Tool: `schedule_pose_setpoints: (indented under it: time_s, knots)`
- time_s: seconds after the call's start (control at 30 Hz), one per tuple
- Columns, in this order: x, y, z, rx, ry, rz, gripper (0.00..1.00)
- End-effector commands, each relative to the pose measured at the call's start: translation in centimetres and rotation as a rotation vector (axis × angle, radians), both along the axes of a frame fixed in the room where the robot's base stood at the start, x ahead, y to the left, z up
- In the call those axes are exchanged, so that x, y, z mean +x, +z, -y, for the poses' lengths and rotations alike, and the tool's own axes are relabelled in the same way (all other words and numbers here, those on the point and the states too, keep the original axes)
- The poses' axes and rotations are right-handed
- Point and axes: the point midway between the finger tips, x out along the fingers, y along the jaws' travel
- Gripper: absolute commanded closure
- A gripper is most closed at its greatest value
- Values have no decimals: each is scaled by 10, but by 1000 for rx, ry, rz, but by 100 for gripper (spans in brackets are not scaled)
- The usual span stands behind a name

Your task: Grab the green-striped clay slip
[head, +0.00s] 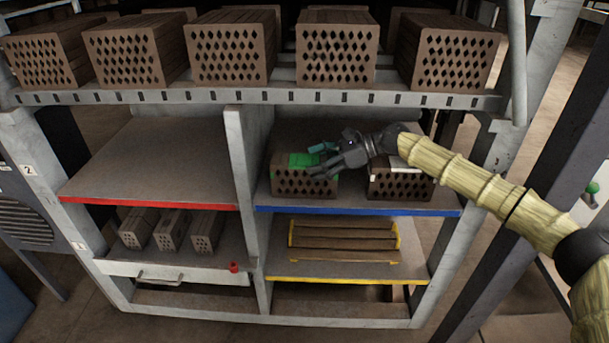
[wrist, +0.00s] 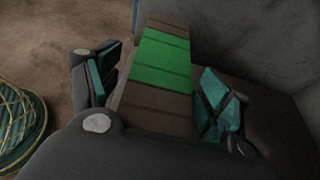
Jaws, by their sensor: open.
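The green-striped clay piece (head: 304,182) is a brown hollow brick with diamond holes in its front and a green band across its top. It sits on the blue-edged shelf, left of a second brick. My gripper (head: 317,161) comes in from the right, just over its top, and hides part of it. In the wrist view the green band (wrist: 160,62) lies between my two teal-padded fingers (wrist: 158,88), which are apart. The left finger is close to the brick and a gap shows at the right one. Contact cannot be told.
A second brick (head: 400,188) with a pale top stands at right, under my forearm. Large hollow bricks (head: 337,50) line the shelf above. The red-edged shelf (head: 150,165) is empty. A grey divider (head: 247,150) stands left of the striped brick. Slatted wood (head: 343,240) lies below.

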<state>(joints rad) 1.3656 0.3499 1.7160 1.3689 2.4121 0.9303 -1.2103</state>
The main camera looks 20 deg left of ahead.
Motion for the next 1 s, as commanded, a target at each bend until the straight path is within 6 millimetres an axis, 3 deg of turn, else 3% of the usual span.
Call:
schedule_pose_setpoints:
  time_s: [0.17, 0.4, 0.83, 1.0]
  knots:
    - [0, -1, 0, 0, 0, 0, 21]
    - [0, 0, 0, 0, 0, 0, 63]
    - [0, 3, 0, 3, 0, 2, 65]
    - [0, 14, 0, 3, 0, 1, 65]
